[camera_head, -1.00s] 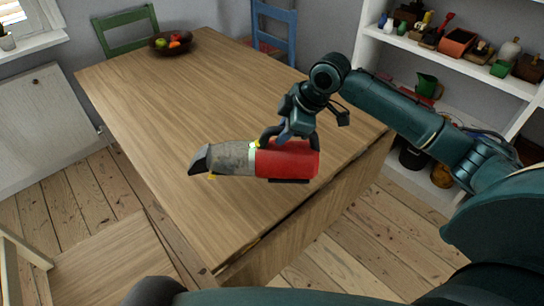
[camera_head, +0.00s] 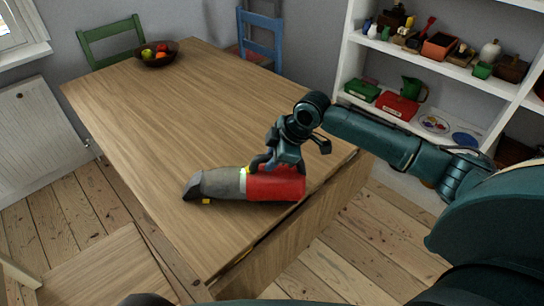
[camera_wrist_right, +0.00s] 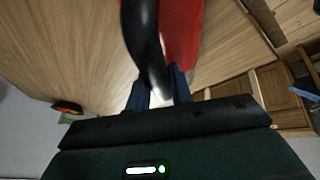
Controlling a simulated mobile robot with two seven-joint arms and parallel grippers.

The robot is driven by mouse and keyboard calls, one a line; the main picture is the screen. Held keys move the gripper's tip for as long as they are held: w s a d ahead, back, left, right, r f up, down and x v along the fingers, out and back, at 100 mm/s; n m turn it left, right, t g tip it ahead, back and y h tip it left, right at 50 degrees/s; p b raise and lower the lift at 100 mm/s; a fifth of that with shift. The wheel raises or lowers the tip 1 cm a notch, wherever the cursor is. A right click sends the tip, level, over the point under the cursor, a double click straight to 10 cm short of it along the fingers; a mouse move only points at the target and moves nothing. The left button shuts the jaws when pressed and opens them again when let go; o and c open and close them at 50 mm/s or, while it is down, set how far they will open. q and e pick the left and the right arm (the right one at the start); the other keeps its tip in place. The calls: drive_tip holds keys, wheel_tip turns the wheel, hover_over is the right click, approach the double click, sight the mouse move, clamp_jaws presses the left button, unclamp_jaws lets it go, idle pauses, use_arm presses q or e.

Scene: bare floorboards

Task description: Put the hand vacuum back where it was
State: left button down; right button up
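The hand vacuum (camera_head: 275,184) has a red body, a grey front and a dark nozzle pointing left. It is over the near right part of the wooden table (camera_head: 165,120); I cannot tell whether its underside touches the top. My right gripper (camera_head: 262,160) is shut on its dark handle from above. In the right wrist view the black handle (camera_wrist_right: 143,35) runs between the blue fingers of the gripper (camera_wrist_right: 160,88), with the red body (camera_wrist_right: 181,35) behind. My left gripper is not in view.
A fruit bowl (camera_head: 157,56) stands at the table's far end, near a green chair (camera_head: 112,38) and a blue chair (camera_head: 260,40). A white shelf unit (camera_head: 352,62) with several items stands at the right. The middle of the table is clear.

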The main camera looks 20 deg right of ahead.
drive_tip(key=o, duration=0.4)
drive_tip(key=shift+r, duration=0.1)
drive_tip(key=v, duration=1.2)
